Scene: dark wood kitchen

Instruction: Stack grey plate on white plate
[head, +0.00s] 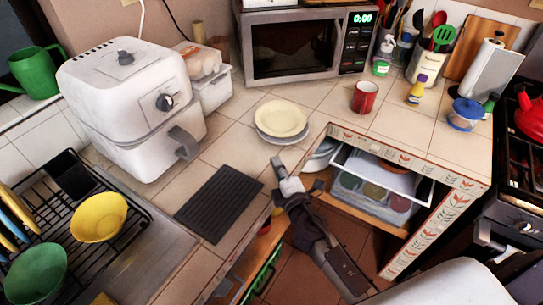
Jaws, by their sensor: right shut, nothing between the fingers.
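A pale cream plate (281,117) lies on the tiled counter, near its inner corner. It rests on a greyish-white plate (268,137) whose rim shows below it. More light plates (321,158) are partly visible in the open cabinet under the counter; the counter edge hides much of them, and I cannot tell their exact colour. My right gripper (286,176) is shut and empty, in front of the counter edge, below the cream plate and left of the cabinet plates. It appears apart from all of them. My left gripper is not in view.
A black ridged mat (219,203) lies left of my right gripper. A white air fryer (130,105) and a dish rack (65,230) with bowls stand left. A microwave (300,45) is behind, and a red mug (364,97) right. Counter around the stacked plates is clear.

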